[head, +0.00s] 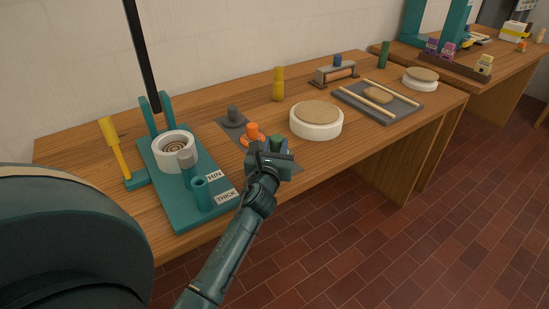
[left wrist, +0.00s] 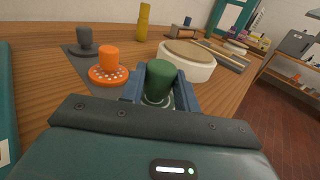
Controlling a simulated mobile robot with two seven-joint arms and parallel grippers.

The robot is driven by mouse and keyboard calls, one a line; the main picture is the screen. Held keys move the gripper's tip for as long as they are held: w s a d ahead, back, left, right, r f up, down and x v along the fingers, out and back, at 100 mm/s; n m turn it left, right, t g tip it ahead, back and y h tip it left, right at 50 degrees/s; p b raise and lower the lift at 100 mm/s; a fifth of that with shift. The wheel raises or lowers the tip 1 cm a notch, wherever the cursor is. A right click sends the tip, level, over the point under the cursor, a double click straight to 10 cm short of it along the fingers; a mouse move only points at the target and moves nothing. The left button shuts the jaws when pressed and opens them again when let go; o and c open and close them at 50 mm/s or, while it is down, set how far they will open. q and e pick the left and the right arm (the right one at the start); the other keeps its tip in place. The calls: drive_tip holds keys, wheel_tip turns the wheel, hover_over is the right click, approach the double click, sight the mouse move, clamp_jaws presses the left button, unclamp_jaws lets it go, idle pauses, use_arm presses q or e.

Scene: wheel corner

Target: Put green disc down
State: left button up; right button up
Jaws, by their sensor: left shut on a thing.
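My left gripper (head: 272,160) is shut on the green disc's knob (left wrist: 160,78), which stands upright between the fingers. In the head view only a little of the green knob (head: 276,144) shows above the gripper. The disc's base is mostly hidden by the fingers, so I cannot tell whether it touches the surface below. The orange disc (head: 252,137), with a perforated base, is just left of the gripper; it also shows in the left wrist view (left wrist: 108,66). A grey disc (head: 235,117) sits behind it. Both stand on a dark grey mat (head: 228,131).
A white round drum with a tan top (head: 316,120) stands close to the gripper's right. A teal stand (head: 180,205) with a white cup (head: 174,150) and THIN and THICK labels is at left. A yellow pepper-mill shape (head: 279,84) stands behind. The table's front edge is near my arm.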

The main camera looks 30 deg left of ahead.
use_arm(q)
drive_tip(key=shift+f+b, duration=0.75)
drive_tip(key=shift+f, duration=0.95)
drive_tip(key=o, duration=1.1)
drive_tip(key=shift+o, duration=0.2)
